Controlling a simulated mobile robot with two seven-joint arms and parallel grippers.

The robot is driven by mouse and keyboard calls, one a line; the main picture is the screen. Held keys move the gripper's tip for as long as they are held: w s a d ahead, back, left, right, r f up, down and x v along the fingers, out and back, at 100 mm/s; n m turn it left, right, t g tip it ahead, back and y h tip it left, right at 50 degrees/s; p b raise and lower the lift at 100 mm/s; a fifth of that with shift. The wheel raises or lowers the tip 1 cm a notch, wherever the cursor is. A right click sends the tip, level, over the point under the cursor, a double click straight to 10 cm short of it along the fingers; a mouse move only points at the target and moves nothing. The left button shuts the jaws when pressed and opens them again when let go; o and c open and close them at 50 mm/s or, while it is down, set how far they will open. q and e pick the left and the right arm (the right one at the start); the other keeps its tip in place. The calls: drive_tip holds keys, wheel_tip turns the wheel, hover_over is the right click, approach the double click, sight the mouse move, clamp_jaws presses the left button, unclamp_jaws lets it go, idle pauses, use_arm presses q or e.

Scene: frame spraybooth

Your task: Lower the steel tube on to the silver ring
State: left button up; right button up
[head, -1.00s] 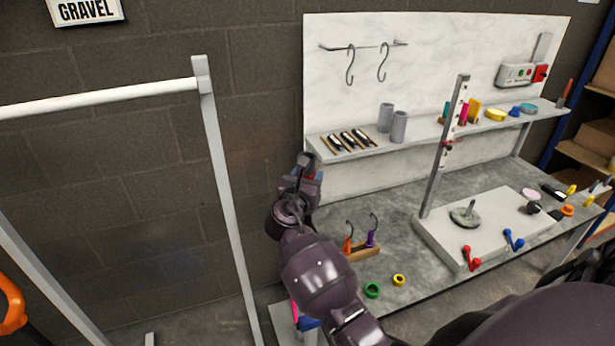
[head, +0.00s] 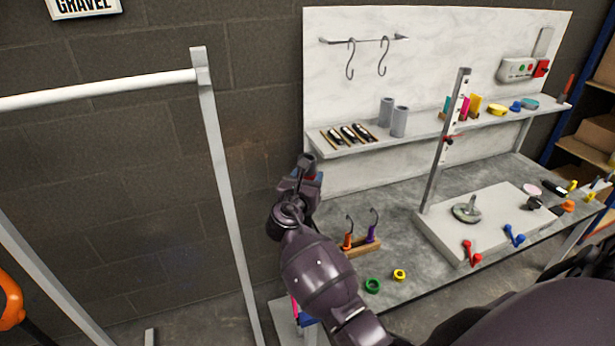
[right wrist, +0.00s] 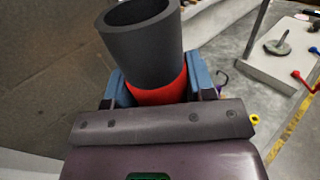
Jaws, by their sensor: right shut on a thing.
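My right gripper (head: 305,178) is up at the left end of the bench. In the right wrist view its blue fingers (right wrist: 160,92) are shut on a dark grey hollow tube (right wrist: 140,45) with a red band (right wrist: 160,92) at its lower part. The tube's open end faces up and leans a little. In the head view the tube is small and partly hidden by the gripper. I cannot pick out a silver ring for sure. A flat silver disc with an upright pin (head: 467,211) lies on the white base, well to the right of the gripper. My left gripper is not in view.
A slotted post (head: 445,140) stands on the white base (head: 440,232). Two grey tubes (head: 399,121) stand on the shelf (head: 430,130). A wooden rack with hooks (head: 362,245) and green (head: 373,285) and yellow (head: 399,274) rings lie at the bench's near left. A white frame (head: 222,165) stands left.

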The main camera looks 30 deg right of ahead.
drive_tip(key=shift+f+b, duration=0.8)
drive_tip(key=shift+f, duration=0.95)
drive_tip(key=shift+f, duration=0.25)
drive_tip(key=shift+f+b, duration=1.2)
drive_tip(key=shift+f, duration=0.8)
drive_tip(key=shift+f, duration=0.15)
